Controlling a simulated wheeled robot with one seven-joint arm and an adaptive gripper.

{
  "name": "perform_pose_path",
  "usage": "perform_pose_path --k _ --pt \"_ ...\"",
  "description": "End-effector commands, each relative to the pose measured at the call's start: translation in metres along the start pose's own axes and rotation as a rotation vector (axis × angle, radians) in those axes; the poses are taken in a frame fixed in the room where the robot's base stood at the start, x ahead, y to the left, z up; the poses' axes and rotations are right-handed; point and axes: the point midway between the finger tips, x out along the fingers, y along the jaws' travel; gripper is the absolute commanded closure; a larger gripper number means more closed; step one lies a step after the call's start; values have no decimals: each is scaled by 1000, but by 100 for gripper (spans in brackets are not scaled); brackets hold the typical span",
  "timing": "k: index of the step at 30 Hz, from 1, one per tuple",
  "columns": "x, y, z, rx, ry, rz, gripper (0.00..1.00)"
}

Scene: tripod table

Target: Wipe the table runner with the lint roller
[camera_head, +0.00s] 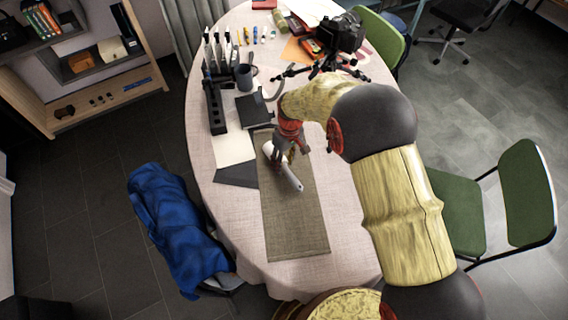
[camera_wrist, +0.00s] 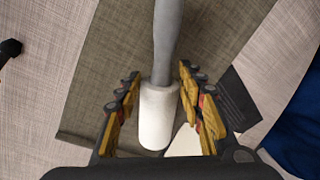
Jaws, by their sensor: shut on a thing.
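The table runner (camera_head: 290,230) is a flat olive-brown strip along the near half of the table; its woven surface also shows in the wrist view (camera_wrist: 105,60). The lint roller (camera_head: 289,178) lies slantwise over the runner's far part. In the wrist view it has a white roll (camera_wrist: 158,118) and a grey handle pointing away from the wrist. My gripper (camera_head: 290,150) is shut on the lint roller; its yellow-and-black fingers (camera_wrist: 158,76) stand on either side of it. I cannot tell whether the roll touches the runner. My arm hides part of the table's right side.
A dark box (camera_head: 253,111), a mug (camera_head: 243,77) and a black rack (camera_head: 214,106) stand left of and beyond the runner. A camera on a tripod (camera_head: 337,35) stands at the far right. A green chair (camera_head: 525,190) and a blue cloth (camera_head: 178,225) flank the table. The runner's near part is clear.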

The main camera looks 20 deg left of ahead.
Motion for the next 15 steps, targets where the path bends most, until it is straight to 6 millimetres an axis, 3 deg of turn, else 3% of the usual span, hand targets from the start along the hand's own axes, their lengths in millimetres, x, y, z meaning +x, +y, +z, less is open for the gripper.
perform_pose_path --k 15 --pt "3 -22 34 0 -7 -4 82"
